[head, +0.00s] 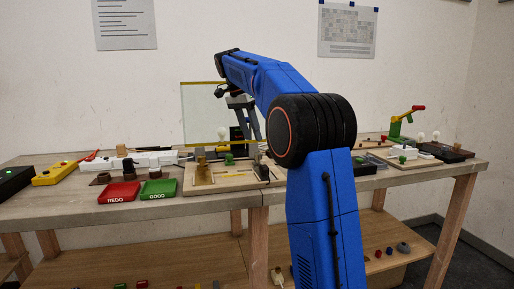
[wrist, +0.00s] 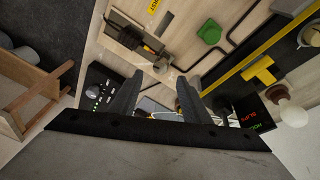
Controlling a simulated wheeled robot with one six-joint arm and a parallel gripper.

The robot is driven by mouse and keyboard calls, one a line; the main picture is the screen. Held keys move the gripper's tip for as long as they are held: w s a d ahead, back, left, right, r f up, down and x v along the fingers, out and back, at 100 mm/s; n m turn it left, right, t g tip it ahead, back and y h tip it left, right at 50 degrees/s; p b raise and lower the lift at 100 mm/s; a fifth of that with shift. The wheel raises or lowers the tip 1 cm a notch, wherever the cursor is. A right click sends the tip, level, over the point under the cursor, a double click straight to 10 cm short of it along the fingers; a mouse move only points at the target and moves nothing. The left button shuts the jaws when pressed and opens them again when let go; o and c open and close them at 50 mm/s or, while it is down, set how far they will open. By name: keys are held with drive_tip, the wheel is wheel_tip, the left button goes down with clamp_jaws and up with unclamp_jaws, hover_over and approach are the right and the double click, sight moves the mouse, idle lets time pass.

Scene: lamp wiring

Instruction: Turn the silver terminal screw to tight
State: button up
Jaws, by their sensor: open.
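My gripper (wrist: 160,88) is open, with its two grey fingers apart and pointing down over the wooden wiring board. In the head view my gripper (head: 248,130) hangs above the back right part of the board (head: 205,188). A small round metallic fitting (wrist: 160,66) shows just beyond the fingertips in the wrist view. Nothing is clearly held between the fingers.
A black box with knobs (wrist: 97,88) is left of the fingers. A red tray (head: 119,192) and a green tray (head: 158,189) stand left of the board. A clear panel (head: 205,115) rises behind.

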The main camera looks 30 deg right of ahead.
sight(258, 153)
drive_tip(key=n, duration=0.2)
drive_tip(key=d+n+y, duration=0.1)
drive_tip(key=n, duration=0.3)
drive_tip(key=shift+s+d+r+n+y, duration=0.1)
drive_tip(key=shift+d+r+n+y, duration=0.05)
drive_tip(key=shift+d+n+y, duration=0.2)
drive_tip(key=n, duration=0.2)
drive_tip(key=n+y, duration=0.1)
drive_tip(key=n, duration=0.1)
drive_tip(key=shift+s+d+r+t, duration=0.1)
drive_tip(key=shift+d+r+t, duration=0.1)
drive_tip(key=shift+d+t, duration=0.1)
drive_tip(key=n, duration=0.2)
drive_tip(key=shift+d+r+n+y, duration=0.1)
drive_tip(key=shift+d+n+y, duration=0.15)
drive_tip(key=shift+n, duration=0.1)
drive_tip(key=shift+f, duration=3.7)
drive_tip(key=c, duration=1)
drive_tip(key=shift+c, duration=0.2)
